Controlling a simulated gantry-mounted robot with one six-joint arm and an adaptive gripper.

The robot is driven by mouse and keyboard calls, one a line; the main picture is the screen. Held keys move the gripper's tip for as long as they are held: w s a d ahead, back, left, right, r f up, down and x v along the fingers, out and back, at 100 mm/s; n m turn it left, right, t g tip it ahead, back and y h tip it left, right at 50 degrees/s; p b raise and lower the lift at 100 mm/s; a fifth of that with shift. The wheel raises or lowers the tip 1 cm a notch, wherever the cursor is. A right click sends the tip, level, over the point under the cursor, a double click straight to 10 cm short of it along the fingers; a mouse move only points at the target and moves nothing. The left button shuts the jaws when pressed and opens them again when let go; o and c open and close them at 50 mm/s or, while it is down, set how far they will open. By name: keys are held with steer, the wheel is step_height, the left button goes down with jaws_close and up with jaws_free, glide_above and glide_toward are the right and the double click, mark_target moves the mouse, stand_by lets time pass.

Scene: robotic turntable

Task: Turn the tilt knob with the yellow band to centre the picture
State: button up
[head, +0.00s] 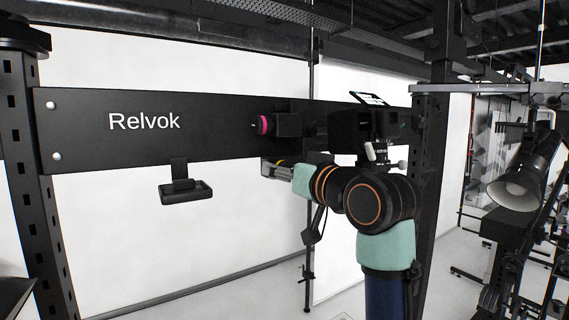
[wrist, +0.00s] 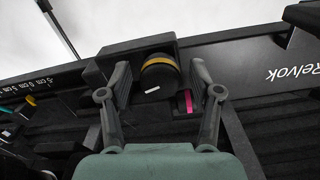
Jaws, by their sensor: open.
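The dark round knob with the yellow band (wrist: 160,77) is at the upper middle of the wrist view, with a short white mark on its face. My gripper (wrist: 161,70) is open, one finger on each side of this knob. The wrist view does not settle whether either finger touches it. In the head view my gripper (head: 274,169) is at the lower edge of the black panel, and a sliver of the yellow band (head: 281,162) shows beside it; the rest of that knob is hidden. No picture to be centred can be made out.
A magenta-banded knob (head: 263,125) sits above my gripper, and also shows close to the right finger in the wrist view (wrist: 188,101). The black "Relvok" panel (head: 90,140) spans the left, with a small tray-like bracket (head: 186,192) below. A scale in cm (wrist: 42,84) lies left.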

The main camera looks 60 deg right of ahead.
steer(key=shift+w+d, duration=0.1)
steer(key=shift+w, duration=0.05)
steer(key=c, duration=1.1)
steer(key=shift+c, duration=0.2)
steer(key=shift+n, duration=0.4)
steer(key=n, duration=0.6)
steer(key=shift+b, duration=0.3)
steer(key=n, duration=0.4)
steer(key=shift+n+b, duration=0.3)
steer(key=shift+n, duration=1.3)
steer(key=shift+r, duration=0.1)
